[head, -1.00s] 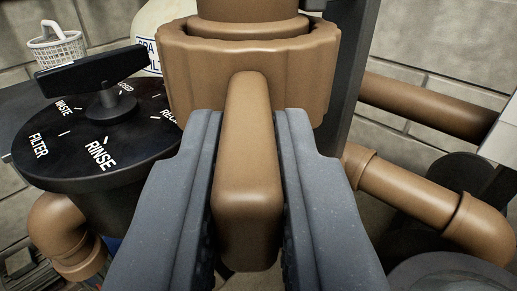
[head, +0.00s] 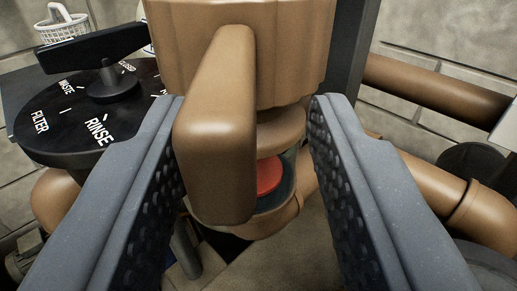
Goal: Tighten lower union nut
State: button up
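The union nut (head: 290,60) is a large brown ribbed collar at the top middle of the head view. A thick brown lug (head: 216,125) sticks out from it toward me and hangs down at a tilt. My gripper (head: 255,115) is open, with one dark textured finger on each side of the lug. The lug is close to the left finger, and whether they touch cannot be told. A clear gap lies between the lug and the right finger. Below the nut a red disc (head: 269,175) shows in a dark ring on a brown pipe end (head: 265,222).
A black multiport valve (head: 95,110) with a T-handle and labels such as RINSE and FILTER stands close on the left. Brown pipes (head: 435,90) run on the right beside a dark upright post. A white basket (head: 64,25) sits back left.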

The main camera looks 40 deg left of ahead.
jog(key=shift+a+r, duration=0.1)
jog(key=shift+r, duration=0.05)
jog(key=shift+s+d+r, duration=0.1)
jog(key=shift+s+d, duration=0.15)
jog(key=shift+s, duration=0.2)
jog(key=v, duration=1.3)
jog(key=shift+w+f, duration=0.15)
jog(key=shift+f, duration=0.15)
jog(key=shift+d, duration=0.1)
